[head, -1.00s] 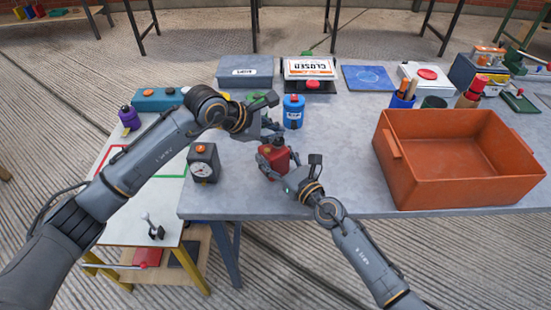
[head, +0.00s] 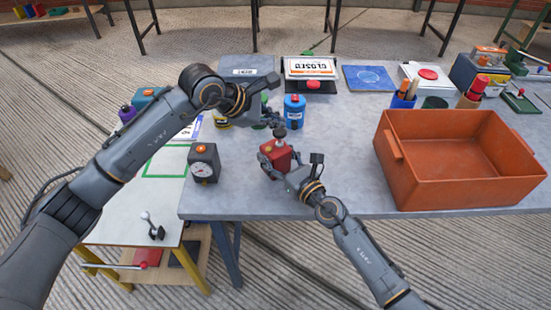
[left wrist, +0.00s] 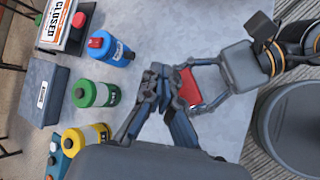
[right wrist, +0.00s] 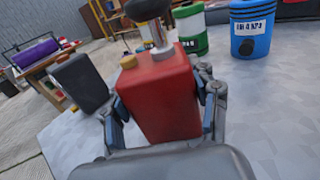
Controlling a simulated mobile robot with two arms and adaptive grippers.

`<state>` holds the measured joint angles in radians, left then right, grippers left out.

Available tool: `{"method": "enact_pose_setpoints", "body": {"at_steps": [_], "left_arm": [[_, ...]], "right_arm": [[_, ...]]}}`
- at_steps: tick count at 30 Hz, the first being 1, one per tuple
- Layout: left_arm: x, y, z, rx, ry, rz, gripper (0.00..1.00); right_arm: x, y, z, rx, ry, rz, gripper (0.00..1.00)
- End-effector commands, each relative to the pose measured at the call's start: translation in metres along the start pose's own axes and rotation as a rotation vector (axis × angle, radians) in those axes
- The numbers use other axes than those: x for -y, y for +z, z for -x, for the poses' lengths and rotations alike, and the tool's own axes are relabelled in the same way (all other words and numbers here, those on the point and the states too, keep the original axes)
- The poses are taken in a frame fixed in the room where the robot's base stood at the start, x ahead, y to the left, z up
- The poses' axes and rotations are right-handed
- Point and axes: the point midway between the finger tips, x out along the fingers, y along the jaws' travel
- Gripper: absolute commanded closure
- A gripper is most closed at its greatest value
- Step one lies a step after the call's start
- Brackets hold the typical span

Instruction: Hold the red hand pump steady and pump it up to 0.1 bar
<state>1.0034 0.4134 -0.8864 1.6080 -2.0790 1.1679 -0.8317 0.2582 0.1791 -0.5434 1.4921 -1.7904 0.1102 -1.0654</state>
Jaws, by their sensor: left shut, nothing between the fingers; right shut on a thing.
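The red hand pump (head: 277,158) stands upright on the grey table near its front edge. Its dark knob on a silver rod (right wrist: 160,35) stands up above the red body, beside a small brass cap (right wrist: 128,62). My right gripper (right wrist: 163,108) is shut on the body, one finger on each side. My left gripper (head: 275,121) is shut and empty just above the knob; I cannot tell if it touches it. In the left wrist view the fingers hide the knob and much of the body. A black gauge box (head: 204,165) stands left of the pump; its reading is too small to tell.
An orange bin (head: 455,190) fills the right side of the table. A blue canister (head: 294,112), a green canister (left wrist: 96,94) and a yellow one (left wrist: 85,138) stand behind the pump. The tabletop between the pump and the bin is free.

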Motion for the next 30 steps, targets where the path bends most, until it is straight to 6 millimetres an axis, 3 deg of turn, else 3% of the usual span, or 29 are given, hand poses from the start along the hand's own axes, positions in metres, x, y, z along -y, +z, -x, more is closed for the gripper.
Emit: {"method": "enact_pose_setpoints", "body": {"at_steps": [11, 12, 15, 26, 30], "left_arm": [[0.0, 0.001, 0.0, 0.001, 0.001, -0.001, 1.0], [0.0, 0.001, 0.0, 0.001, 0.001, -0.001, 1.0], [0.0, 0.001, 0.0, 0.001, 0.001, -0.001, 1.0], [0.0, 0.001, 0.0, 0.001, 0.001, -0.001, 1.0], [0.0, 0.001, 0.0, 0.001, 0.001, -0.001, 1.0]], "right_arm": [[-0.001, 0.0, 0.0, -0.001, 0.001, -0.001, 0.94], [-0.001, 0.0, 0.0, -0.001, 0.001, -0.002, 0.36], [-0.001, -0.001, 0.0, -0.001, 0.001, -0.001, 0.16], [0.0, -0.001, 0.001, -0.001, 0.001, -0.001, 0.14], [0.0, -0.002, 0.012, -0.002, 0.0, -0.003, 0.14]]}}
